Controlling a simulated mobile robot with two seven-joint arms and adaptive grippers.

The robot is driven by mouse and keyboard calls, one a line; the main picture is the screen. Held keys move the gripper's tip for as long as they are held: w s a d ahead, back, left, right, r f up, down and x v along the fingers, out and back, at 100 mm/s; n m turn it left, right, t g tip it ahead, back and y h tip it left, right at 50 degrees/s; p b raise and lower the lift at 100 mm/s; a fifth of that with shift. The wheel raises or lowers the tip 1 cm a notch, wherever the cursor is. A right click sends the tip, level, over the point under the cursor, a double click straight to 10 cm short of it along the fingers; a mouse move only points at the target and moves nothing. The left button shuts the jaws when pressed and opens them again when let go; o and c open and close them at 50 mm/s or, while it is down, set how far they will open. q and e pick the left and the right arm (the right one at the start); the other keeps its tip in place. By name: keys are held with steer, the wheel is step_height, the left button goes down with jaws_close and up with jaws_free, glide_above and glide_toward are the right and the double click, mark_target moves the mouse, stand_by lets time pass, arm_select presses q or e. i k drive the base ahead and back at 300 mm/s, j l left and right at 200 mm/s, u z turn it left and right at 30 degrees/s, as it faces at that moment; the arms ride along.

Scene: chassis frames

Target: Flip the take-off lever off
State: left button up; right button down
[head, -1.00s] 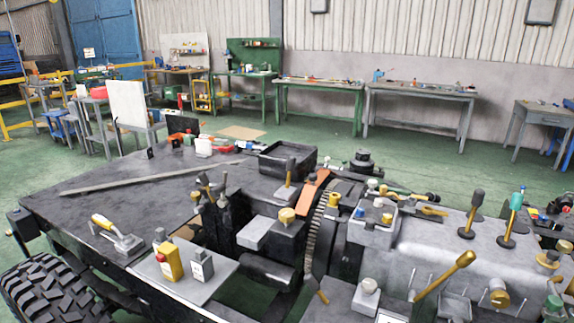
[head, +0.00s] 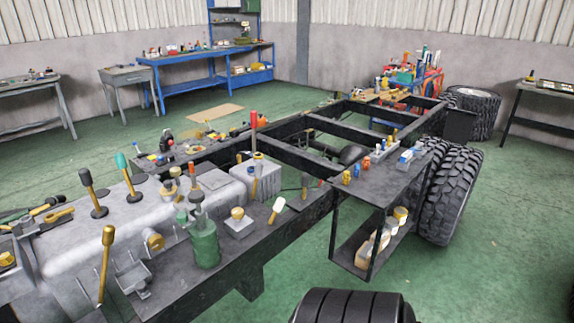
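Several levers stand on the chassis, and no label shows which is the take-off lever. A black-knobbed lever (head: 87,182) and a teal-knobbed lever (head: 124,167) stand on the grey gearbox housing (head: 75,240), both leaning a little left. A long yellow-handled lever (head: 105,255) rises, nearly upright, from a bracket at its near side. A red-handled lever (head: 253,125) stands upright farther back, near a grey block. Neither of my grippers is in view.
A green canister (head: 204,243) stands at the near frame edge. The black frame rails (head: 315,205) run back right to a large tyre (head: 450,195). A side shelf (head: 385,180) carries small bottles. Green floor (head: 500,260) is clear at the right.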

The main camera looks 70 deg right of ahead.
mark_target(259, 167)
steer(key=z, duration=2.05)
steer(key=i+l+z, duration=0.1)
steer(key=i+l, duration=0.15)
steer(key=l, duration=0.25)
steer(key=i+l+z, duration=0.1)
steer(key=i+l, duration=0.2)
steer(key=l, duration=0.2)
steer(key=i+l+z, duration=0.1)
steer(key=i+l, duration=0.2)
steer(key=l, duration=0.15)
